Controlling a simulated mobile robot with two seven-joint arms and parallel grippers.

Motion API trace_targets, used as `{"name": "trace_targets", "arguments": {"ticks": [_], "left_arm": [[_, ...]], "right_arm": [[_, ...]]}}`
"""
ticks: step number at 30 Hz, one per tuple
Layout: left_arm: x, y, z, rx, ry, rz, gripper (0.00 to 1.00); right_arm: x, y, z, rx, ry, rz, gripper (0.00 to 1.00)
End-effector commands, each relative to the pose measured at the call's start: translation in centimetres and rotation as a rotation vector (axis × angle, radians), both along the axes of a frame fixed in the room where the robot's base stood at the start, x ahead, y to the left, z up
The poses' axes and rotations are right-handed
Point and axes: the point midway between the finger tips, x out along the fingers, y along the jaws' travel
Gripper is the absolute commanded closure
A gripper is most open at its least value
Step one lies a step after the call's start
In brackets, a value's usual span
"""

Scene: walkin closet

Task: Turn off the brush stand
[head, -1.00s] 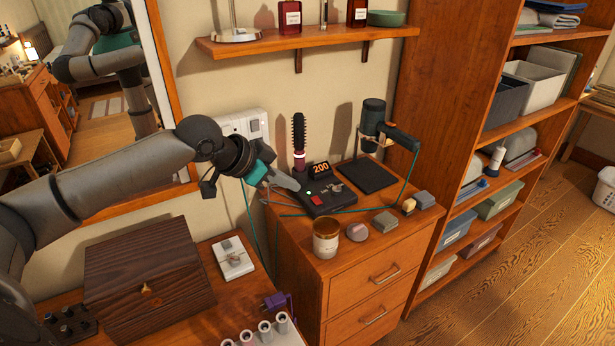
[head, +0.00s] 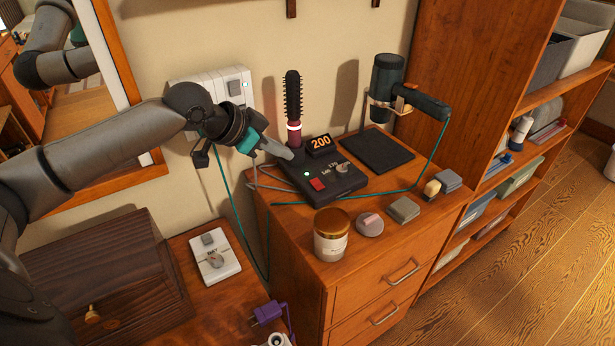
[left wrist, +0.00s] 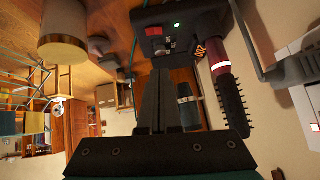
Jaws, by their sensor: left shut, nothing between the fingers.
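The brush stand (head: 325,180) is a black base on the wooden drawer cabinet. It has a red switch (head: 317,184), a dial (head: 343,168), a lit green light and an orange display (head: 320,144) reading 200. A round brush (head: 293,105) with a maroon handle stands upright at its back left. My left gripper (head: 287,153) is shut and empty, its tips close to the stand's left rear edge; I cannot tell if they touch. In the left wrist view, the shut fingers (left wrist: 157,95) point toward the stand (left wrist: 178,30), with the red switch and green light visible. My right gripper is not in view.
A hair dryer (head: 392,85) stands in a holder behind a dark flat pad (head: 377,150). A jar (head: 331,235) and small blocks line the cabinet's front. A teal cord crosses the top. A white wall socket panel (head: 220,95) is behind my arm. A wooden box (head: 120,280) sits left.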

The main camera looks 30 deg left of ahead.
Motion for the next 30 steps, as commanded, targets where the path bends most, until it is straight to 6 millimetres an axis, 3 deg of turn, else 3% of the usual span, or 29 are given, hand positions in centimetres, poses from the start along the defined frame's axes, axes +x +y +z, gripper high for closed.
{"name": "trace_targets", "arguments": {"ticks": [13, 30], "left_arm": [[0.7, -0.3, -0.7, -0.002, -0.002, 0.002, 1.00], [6.7, -3.0, -7.2, -0.003, 0.000, 0.000, 1.00]], "right_arm": [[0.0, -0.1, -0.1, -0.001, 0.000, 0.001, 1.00], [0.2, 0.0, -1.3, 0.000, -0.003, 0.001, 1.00]]}}
